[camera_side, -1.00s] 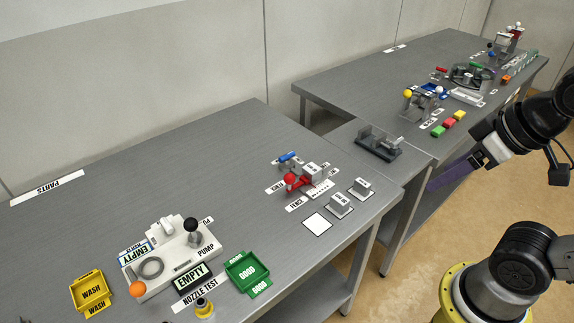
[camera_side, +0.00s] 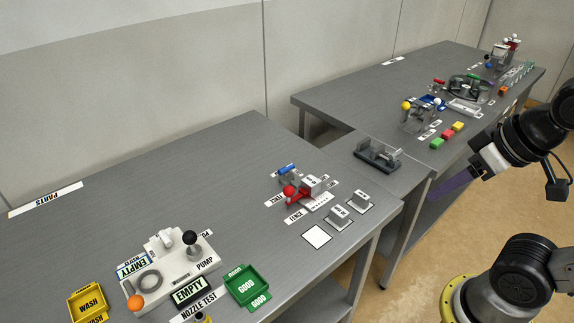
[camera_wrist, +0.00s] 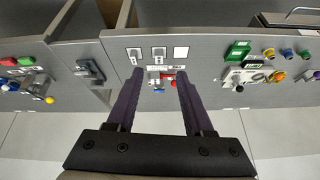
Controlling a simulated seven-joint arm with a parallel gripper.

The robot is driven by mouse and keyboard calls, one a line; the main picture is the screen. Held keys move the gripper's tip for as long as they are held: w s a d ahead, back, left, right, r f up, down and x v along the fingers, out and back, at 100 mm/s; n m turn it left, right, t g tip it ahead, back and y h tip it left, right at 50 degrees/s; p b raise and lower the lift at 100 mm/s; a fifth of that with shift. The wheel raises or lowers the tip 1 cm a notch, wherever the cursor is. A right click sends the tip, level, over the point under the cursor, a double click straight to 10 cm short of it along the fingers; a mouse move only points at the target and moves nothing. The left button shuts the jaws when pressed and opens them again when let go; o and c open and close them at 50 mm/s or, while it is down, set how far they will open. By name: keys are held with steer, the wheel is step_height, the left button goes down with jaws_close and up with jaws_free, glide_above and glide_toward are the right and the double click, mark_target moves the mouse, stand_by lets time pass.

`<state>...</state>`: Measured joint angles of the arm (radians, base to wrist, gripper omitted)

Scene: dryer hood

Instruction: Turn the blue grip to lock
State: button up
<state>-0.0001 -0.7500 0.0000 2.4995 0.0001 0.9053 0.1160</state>
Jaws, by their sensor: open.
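The blue grip (camera_side: 287,170) sits on a small fixture at the back of the near table's right part, beside a red lever with a red ball (camera_side: 289,191) and a grey block. In the wrist view the blue grip (camera_wrist: 158,91) shows small, between the fingers' lines and well beyond them. My gripper (camera_side: 436,198) is at the right, off the table edge and far from the fixture. Its two long purple fingers (camera_wrist: 160,74) are apart and nothing is between them. Fine detail of the grip is too small to tell.
Grey labelled blocks (camera_side: 339,215) and a white square (camera_side: 317,237) lie in front of the fixture. A dark clamp-like fixture (camera_side: 378,155) stands to the right. A pump unit (camera_side: 170,262) and a green tray (camera_side: 246,286) stand at left. The table's middle is clear.

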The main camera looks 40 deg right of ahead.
steer(key=w+r+m, duration=0.7)
steer(key=r, duration=0.1)
steer(key=m+g, duration=0.3)
steer(key=m, duration=0.7)
glide_above(287, 167)
steer(key=s, duration=0.3)
steer(key=s+f+x, duration=0.1)
steer(key=s+x, duration=0.2)
steer(key=x, duration=2.5)
steer(key=shift+s+f, duration=0.2)
steer(key=shift+s, duration=0.05)
jaws_close()
